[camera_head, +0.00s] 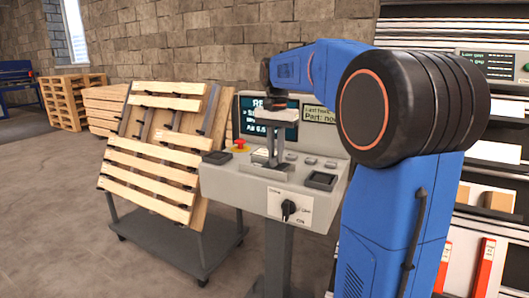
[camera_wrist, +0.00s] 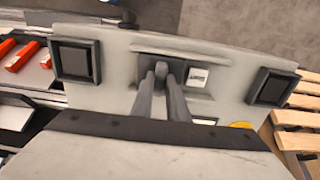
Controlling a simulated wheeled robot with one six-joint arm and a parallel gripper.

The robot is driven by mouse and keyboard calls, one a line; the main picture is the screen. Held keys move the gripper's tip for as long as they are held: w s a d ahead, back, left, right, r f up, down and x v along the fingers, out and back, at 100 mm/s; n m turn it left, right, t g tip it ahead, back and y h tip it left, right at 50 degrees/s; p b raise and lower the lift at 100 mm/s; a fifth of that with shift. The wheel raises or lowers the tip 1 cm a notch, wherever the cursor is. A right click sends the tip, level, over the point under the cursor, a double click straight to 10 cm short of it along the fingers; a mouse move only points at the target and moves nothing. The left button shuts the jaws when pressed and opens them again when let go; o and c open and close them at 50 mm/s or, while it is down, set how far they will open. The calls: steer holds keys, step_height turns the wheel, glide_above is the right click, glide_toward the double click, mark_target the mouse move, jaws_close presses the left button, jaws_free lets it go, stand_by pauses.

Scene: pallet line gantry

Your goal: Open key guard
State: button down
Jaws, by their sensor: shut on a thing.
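The grey control console (camera_head: 328,160) stands in the middle of the head view. My gripper (camera_head: 272,163) points down at the small raised housing in the middle of its sloped top. In the wrist view my gripper's two grey fingers (camera_wrist: 161,76) reach into the dark recess of that housing and are shut on a small light-grey tab, which looks like the key guard's handle (camera_wrist: 161,68). A small white label (camera_wrist: 198,77) is beside it. The fingers hide part of the guard, and I cannot tell how far it is lifted. Any key is hidden.
Black square frames (camera_wrist: 76,61) (camera_wrist: 272,88) flank the housing. A red button (camera_head: 239,144) and a rotary switch (camera_head: 289,209) are on the console, with a screen (camera_head: 250,113) behind. A cart with tilted pallets (camera_head: 150,170) stands left; a shelf rack (camera_head: 492,152) stands right.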

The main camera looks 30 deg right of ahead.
steer(key=shift+s+d, duration=0.1)
steer(key=shift+s, duration=0.05)
steer(key=c, duration=1.7)
jaws_free()
steer(key=shift+r, duration=0.1)
step_height(320, 180, up, 17)
steer(key=shift+r, duration=0.1)
steer(key=s+a+f+n+t, duration=0.1)
steer(key=s+a+f+n, duration=0.2)
steer(key=s+f, duration=0.6)
steer(key=s+a+f+n+t, duration=0.2)
steer(key=s+a+f+n, duration=0.2)
steer(key=s+f, duration=0.6)
steer(key=s+a+f+n+t, duration=0.1)
steer(key=s+a+f+n, duration=0.3)
steer(key=f, duration=1.1)
steer(key=shift+s+a+f+t, duration=0.15)
steer(key=shift+s+a, duration=0.35)
steer(key=shift+s, duration=0.45)
steer(key=shift+s+a+t, duration=0.1)
steer(key=shift+s+a, duration=0.45)
steer(key=shift+s, duration=0.45)
steer(key=shift+s+a+f+t, duration=0.15)
steer(key=shift+s+a, duration=0.35)
steer(key=shift+s, duration=0.45)
